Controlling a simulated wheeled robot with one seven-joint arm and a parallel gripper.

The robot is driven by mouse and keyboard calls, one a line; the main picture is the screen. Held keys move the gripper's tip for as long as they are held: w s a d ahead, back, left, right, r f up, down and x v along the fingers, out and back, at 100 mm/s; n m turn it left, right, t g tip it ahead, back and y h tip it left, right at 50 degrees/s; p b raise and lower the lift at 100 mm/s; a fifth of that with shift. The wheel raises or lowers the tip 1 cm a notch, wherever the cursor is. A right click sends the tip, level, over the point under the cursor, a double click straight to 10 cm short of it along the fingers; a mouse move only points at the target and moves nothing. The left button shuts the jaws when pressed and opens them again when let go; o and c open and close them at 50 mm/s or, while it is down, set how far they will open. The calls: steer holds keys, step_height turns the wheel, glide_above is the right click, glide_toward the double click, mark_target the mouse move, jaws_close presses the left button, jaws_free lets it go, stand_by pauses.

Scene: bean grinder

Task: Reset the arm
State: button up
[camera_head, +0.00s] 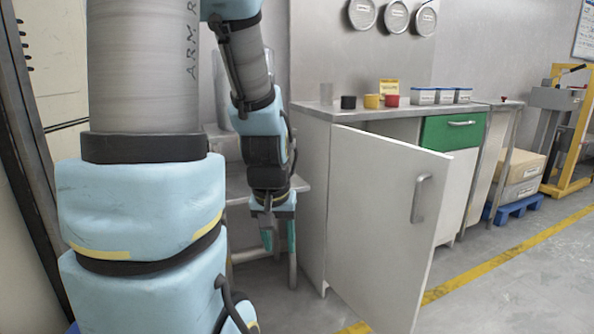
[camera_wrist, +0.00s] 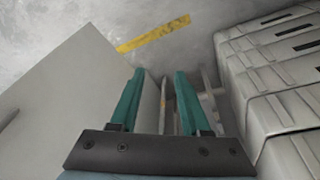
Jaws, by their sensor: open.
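My gripper (camera_head: 279,236) hangs pointing down at the end of my arm, just left of the cabinet (camera_head: 314,205). In the wrist view its two teal fingers (camera_wrist: 158,95) are apart, with nothing between them. The cabinet's white door (camera_head: 385,225) stands swung open toward the front, with a grey handle (camera_head: 420,198) on its face. A large pale panel, which looks like this door, fills the left of the wrist view (camera_wrist: 70,85). My gripper appears apart from it.
A grey stand (camera_head: 302,185) is close behind my gripper. The counter (camera_head: 372,112) holds several small cups and boxes. A green drawer (camera_head: 452,131) is shut.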

steer(key=s+a+r+p, duration=0.1)
steer(key=r+p, duration=1.2)
steer(key=s+a+r+g+p, duration=0.1)
steer(key=a+r+p, duration=0.1)
steer(key=r+p, duration=1.1)
steer(key=shift+r+y+p, duration=0.3)
steer(key=shift+r, duration=0.35)
steer(key=shift+o, duration=0.2)
steer(key=shift+s, duration=0.1)
